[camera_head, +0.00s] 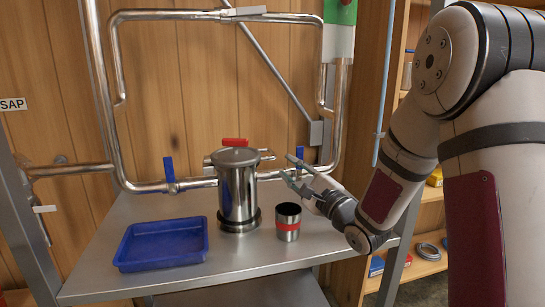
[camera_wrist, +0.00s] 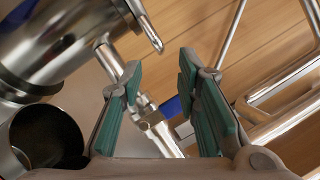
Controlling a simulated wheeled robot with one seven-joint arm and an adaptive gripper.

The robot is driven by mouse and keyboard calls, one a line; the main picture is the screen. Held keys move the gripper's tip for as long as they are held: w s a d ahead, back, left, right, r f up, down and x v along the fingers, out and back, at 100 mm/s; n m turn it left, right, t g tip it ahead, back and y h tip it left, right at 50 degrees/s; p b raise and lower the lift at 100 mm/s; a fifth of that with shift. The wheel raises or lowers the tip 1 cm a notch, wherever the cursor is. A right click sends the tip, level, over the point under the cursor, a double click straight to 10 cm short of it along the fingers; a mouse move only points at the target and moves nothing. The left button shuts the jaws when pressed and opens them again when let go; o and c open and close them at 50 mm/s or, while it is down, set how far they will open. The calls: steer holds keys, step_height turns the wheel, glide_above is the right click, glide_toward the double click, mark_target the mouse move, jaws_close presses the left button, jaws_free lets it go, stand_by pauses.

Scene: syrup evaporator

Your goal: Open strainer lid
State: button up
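The strainer (camera_head: 238,190) is an upright steel cylinder on the steel table. Its grey lid (camera_head: 236,156) sits on top with a red handle (camera_head: 235,142). My gripper (camera_head: 290,167) is to the right of the strainer, apart from it, above and behind the small cup. In the wrist view my gripper (camera_wrist: 168,105) has its green-padded fingers spread, with nothing held between them. The strainer body (camera_wrist: 65,45) shows at upper left there, with a metal rod beside it. The red handle is not seen in the wrist view.
A blue tray (camera_head: 162,245) lies left of the strainer. A steel cup with a red band (camera_head: 288,222) stands at right, below my gripper. Steel pipes (camera_head: 335,110) with blue-handled valves (camera_head: 169,170) run behind. A shelf (camera_head: 425,265) stands beyond the table's right edge.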

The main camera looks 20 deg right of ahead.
mark_target(272, 152)
steer(key=x, duration=0.8)
steer(key=shift+w+a+b, duration=0.15)
steer(key=shift+w+b, duration=0.15)
steer(key=shift+w, duration=0.1)
steer(key=shift+c, duration=0.2)
jaws_close()
